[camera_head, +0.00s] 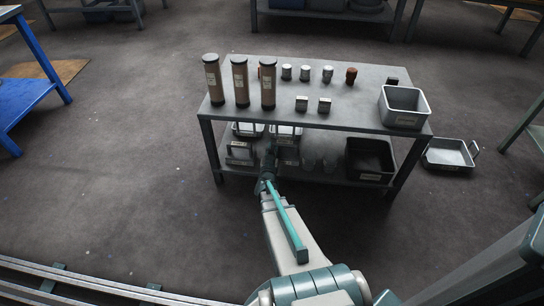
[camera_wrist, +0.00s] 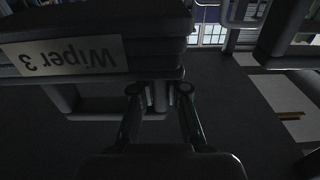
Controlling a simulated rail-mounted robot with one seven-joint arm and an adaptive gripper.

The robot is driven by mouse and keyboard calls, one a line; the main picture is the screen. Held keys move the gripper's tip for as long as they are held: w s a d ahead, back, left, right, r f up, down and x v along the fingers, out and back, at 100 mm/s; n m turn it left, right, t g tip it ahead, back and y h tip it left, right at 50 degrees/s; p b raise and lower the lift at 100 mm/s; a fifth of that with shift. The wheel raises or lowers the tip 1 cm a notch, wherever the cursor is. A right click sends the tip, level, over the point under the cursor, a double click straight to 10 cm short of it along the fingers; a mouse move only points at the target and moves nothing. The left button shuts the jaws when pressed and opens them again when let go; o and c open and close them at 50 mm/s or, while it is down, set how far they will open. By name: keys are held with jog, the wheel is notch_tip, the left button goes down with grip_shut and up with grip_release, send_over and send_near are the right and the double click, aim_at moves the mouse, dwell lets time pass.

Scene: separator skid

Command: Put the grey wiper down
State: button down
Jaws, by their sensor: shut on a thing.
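The grey wiper (camera_wrist: 160,30) fills the upper left of the wrist view as a dark block, with an upside-down label reading "Wiper 3" and a bar-like handle below it. My gripper (camera_wrist: 160,97) is shut on the wiper's handle part; the exact contact is dark. In the head view my gripper (camera_head: 269,160) is low at the front of the bench (camera_head: 330,120), by its lower shelf. Which of the dark shapes there is the held wiper I cannot tell, nor whether it touches the shelf.
Handled pieces (camera_head: 240,153) stand on the lower shelf left of my gripper, and a dark bin (camera_head: 370,160) is at its right. Brown cylinders (camera_head: 240,82), small jars and a grey bin (camera_head: 403,106) stand on top. A tray (camera_head: 450,153) lies on the floor at right.

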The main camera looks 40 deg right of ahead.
jog(key=shift+w+d+f+b, duration=0.2)
jog(key=shift+w+f+b, duration=0.15)
jog(key=shift+f, duration=0.25)
jog(key=shift+w+d+f+b, duration=0.25)
jog(key=shift+w+f, duration=0.2)
jog(key=shift+f, duration=0.15)
notch_tip(320, 180, down, 3)
jog(key=shift+s+a+r+b, duration=0.1)
jog(key=shift+b, duration=0.9)
jog(key=shift+r, duration=0.1)
jog(key=c, duration=1.6)
grip_release()
jog(key=shift+f, duration=0.2)
jog(key=shift+c, duration=0.2)
jog(key=o, duration=0.4)
jog(key=shift+o, duration=0.2)
